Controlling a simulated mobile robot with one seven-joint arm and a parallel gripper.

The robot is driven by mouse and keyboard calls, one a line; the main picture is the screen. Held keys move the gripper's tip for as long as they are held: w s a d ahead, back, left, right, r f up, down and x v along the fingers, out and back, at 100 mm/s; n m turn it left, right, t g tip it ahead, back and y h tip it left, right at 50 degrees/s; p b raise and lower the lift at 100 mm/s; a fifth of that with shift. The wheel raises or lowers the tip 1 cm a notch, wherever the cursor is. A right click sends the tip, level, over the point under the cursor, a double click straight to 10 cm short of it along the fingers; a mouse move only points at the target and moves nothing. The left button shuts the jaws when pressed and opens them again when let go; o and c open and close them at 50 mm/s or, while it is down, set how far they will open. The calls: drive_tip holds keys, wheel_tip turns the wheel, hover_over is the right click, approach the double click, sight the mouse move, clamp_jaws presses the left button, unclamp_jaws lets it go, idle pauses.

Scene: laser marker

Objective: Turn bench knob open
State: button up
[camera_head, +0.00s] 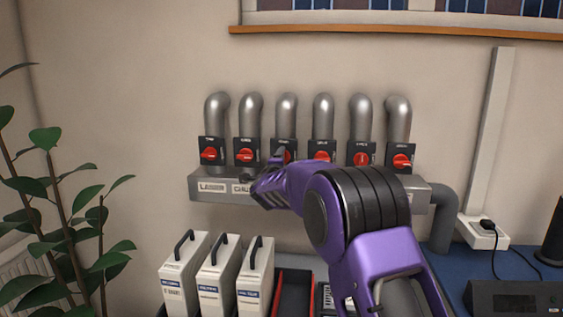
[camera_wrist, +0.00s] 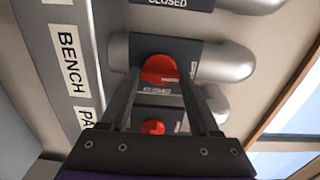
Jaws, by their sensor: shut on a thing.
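The bench knob is a red rotary knob (camera_wrist: 158,66) on a dark square plate, beside the white "BENCH" label (camera_wrist: 73,60) in the wrist view. My gripper (camera_wrist: 161,76) is shut on it, one finger on each side. In the head view the third knob (camera_head: 287,156) from the left is mostly hidden behind my gripper (camera_head: 277,158). The small print on its plate is too blurred to read for its setting.
Several similar red knobs sit in a row under grey pipes, including the second (camera_head: 246,155) and fifth (camera_head: 361,159). A grey duct (camera_head: 208,187) runs below. White canisters (camera_head: 255,275) stand beneath, and a plant (camera_head: 70,240) is at left.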

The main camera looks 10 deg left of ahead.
drive_tip(key=o, duration=1.4)
drive_tip(key=shift+c, duration=0.2)
drive_tip(key=shift+s, duration=0.1)
drive_tip(key=s+b, duration=0.1)
drive_tip(key=s, duration=1.6)
drive_tip(key=shift+s+a+b, duration=0.15)
drive_tip(key=shift+a+b, duration=0.15)
